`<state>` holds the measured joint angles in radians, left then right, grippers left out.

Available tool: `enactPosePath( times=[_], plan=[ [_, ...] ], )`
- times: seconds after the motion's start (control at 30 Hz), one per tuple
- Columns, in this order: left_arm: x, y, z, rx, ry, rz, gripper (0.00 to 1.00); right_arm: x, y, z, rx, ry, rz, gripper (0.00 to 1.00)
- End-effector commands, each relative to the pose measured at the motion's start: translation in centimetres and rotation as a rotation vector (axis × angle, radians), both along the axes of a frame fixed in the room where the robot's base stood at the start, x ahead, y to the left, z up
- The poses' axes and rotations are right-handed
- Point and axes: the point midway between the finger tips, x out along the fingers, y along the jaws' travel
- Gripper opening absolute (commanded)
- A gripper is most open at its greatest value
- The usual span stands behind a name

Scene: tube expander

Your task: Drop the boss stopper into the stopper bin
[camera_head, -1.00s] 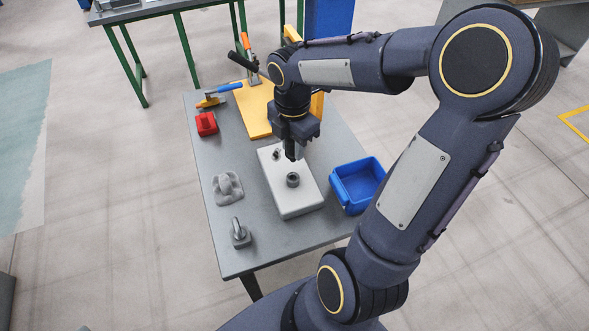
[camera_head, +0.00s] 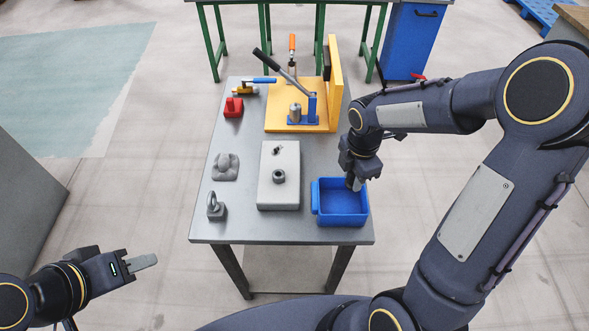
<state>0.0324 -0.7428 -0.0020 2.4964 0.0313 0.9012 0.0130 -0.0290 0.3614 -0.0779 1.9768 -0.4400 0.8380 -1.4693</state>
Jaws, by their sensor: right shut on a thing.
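The blue bin (camera_head: 342,219) stands at the right front corner of the table. My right gripper (camera_head: 355,184) is over the bin's upper right part, pointing down. It is shut on the boss stopper, which its fingers hide almost entirely. The pale block (camera_head: 278,200) lies left of the bin, with a dark round boss (camera_head: 279,177) on its top, apart from the gripper. My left gripper (camera_head: 146,261) is off the table at the lower left, seen side-on, so its opening cannot be judged.
A yellow fixture (camera_head: 334,85) with a lever clamp stands at the table's back. A red block (camera_head: 233,107), a grey lump (camera_head: 224,167) and a grey ring-topped piece (camera_head: 215,206) line the left side. The grey table's (camera_head: 280,228) front strip is clear.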

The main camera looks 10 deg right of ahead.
Motion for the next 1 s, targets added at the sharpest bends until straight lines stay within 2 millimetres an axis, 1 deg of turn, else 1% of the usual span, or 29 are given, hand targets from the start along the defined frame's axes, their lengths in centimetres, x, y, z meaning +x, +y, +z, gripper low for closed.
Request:
enactPosePath(
  times=[0.4, 0.5, 0.6, 0.83, 0.87, 1.0],
  plan=[
    [0.0, 0.0, -4.1, 0.0, 0.0, 0.0, 0.36, 0.0, 0.0, -4.8, 0.001, 0.001, 0.001, 0.0],
    [0.0, 0.0, -4.7, 0.0, 0.0, 0.0, 0.36, 0.0, 0.0, -5.5, 0.001, 0.0, 0.001, 0.0],
    [0.0, 0.0, -4.8, 0.0, 0.0, 0.0, 0.36, 0.0, 0.0, -5.8, 0.001, 0.0, 0.001, 0.0],
    [0.0, 0.0, -4.7, 0.0, 0.0, 0.0, 0.36, 0.0, 0.0, -5.7, 0.001, 0.0, 0.0, 0.0],
    [0.0, 0.0, -4.7, 0.0, 0.0, 0.0, 0.36, 0.0, 0.0, -5.7, 0.001, 0.0, 0.0, 0.31],
    [0.0, 0.0, -4.7, 0.0, 0.0, 0.0, 0.36, 0.0, 0.0, -5.7, 0.001, 0.0, 0.0, 0.49]
  ],
)
